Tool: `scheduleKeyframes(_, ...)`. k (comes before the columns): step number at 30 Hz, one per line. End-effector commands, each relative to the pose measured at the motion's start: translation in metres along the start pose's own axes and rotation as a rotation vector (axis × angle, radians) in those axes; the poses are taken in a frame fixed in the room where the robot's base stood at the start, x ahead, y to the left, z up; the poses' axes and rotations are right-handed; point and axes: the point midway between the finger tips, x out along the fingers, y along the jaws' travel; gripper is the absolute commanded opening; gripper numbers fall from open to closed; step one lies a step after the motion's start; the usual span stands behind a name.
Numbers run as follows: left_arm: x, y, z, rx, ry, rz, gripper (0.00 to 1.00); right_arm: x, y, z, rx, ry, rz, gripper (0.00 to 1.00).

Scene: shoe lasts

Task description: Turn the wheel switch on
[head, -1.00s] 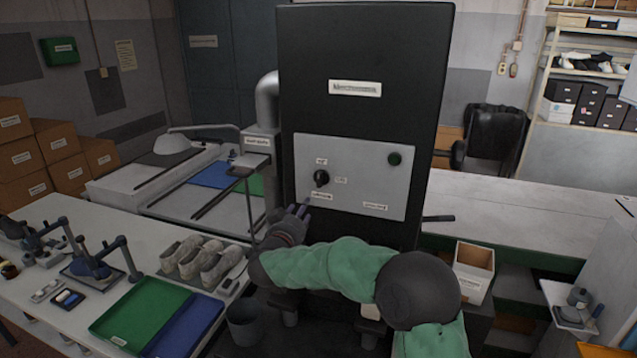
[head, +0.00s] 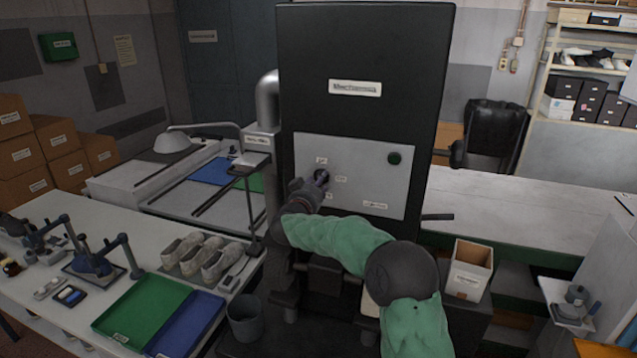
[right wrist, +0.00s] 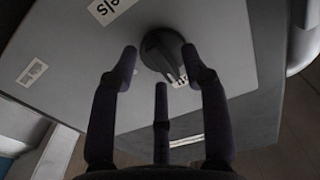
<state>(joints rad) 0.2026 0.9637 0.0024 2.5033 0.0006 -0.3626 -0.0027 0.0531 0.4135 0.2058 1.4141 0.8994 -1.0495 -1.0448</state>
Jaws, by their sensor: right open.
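The wheel switch is a black rotary knob (head: 321,176) on the left of a grey panel (head: 350,200) set in a tall black cabinet (head: 365,40). In the right wrist view the knob (right wrist: 168,55) has a raised grip bar and sits just beyond the fingertips, between the left and right fingers. My right gripper (head: 314,185) is open at the knob's lower left and partly overlaps it. Its three dark fingers (right wrist: 160,75) are spread in the right wrist view, and I cannot tell whether any touches the knob. My left gripper is not in view.
A silver pipe (head: 268,98) and a thin stand are left of the cabinet. Shoe lasts (head: 200,257), a green tray (head: 120,338) and a blue tray (head: 185,325) are on the left table.

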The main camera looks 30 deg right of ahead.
Motion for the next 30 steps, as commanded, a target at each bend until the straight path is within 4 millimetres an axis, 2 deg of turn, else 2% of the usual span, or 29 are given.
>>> scheduleKeyframes(9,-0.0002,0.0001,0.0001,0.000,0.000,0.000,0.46,0.0025,0.0004,0.0000,0.000,0.000,0.000,0.46)
scheduleKeyframes(14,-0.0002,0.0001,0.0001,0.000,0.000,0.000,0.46,0.0024,0.0003,0.0001,0.000,0.000,0.000,0.01)
scheduleKeyframes(23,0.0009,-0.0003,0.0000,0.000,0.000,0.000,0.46,0.0023,0.0002,0.0005,0.012,0.000,0.000,0.00)
scheduleKeyframes(30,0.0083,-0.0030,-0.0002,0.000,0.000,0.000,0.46,0.0022,-0.0002,0.0022,0.101,0.001,-0.001,0.00)
